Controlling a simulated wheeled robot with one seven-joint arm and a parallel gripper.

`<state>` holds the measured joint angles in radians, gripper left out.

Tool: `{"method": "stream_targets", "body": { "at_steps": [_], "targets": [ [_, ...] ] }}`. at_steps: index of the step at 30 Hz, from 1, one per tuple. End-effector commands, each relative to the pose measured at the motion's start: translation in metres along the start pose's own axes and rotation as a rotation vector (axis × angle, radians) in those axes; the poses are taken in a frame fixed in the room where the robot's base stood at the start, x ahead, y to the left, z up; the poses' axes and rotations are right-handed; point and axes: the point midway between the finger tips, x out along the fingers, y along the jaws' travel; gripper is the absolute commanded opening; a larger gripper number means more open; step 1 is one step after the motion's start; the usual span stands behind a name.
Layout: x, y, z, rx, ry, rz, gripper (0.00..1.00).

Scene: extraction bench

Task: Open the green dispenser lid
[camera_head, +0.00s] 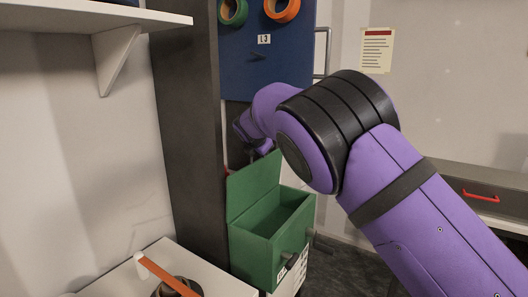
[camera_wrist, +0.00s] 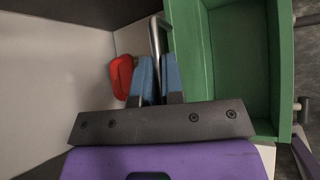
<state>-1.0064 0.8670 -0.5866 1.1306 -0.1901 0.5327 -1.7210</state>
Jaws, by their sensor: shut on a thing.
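The green dispenser (camera_head: 258,259) stands with its open top showing an empty-looking interior, which also shows at the right of the wrist view (camera_wrist: 284,70). Its green lid (camera_head: 252,184) is raised about upright at the back left edge. In the wrist view, the lid's metal bar handle (camera_wrist: 155,42) runs between the blue fingertips of my gripper (camera_wrist: 158,72), which is shut on it. In the head view the fingers are hidden, with my wrist behind and above the lid.
A red object (camera_wrist: 122,76) is close left of my fingers. A dark column (camera_head: 185,150) rises left of the dispenser. A white counter (camera_head: 135,280) with an orange-handled tool (camera_head: 165,273) is front left. A blue board (camera_head: 262,60) with tape rolls is behind.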

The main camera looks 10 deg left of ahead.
Motion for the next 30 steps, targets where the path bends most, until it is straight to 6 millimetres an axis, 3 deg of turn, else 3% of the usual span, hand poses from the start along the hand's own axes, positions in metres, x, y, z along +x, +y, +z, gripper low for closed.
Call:
{"method": "stream_targets", "body": {
  "at_steps": [13, 15, 17, 26, 30],
  "targets": [
    [0.001, 0.001, -0.001, 0.0, 0.001, -0.001, 0.0],
    [0.001, 0.001, -0.001, 0.0, 0.001, -0.001, 0.21],
    [0.001, 0.001, -0.001, 0.0, 0.001, -0.001, 0.35],
    [-0.001, 0.002, -0.001, 0.0, 0.001, 0.0, 0.35],
    [-0.012, 0.003, -0.001, -0.001, 0.001, 0.002, 0.35]
  ]
}}
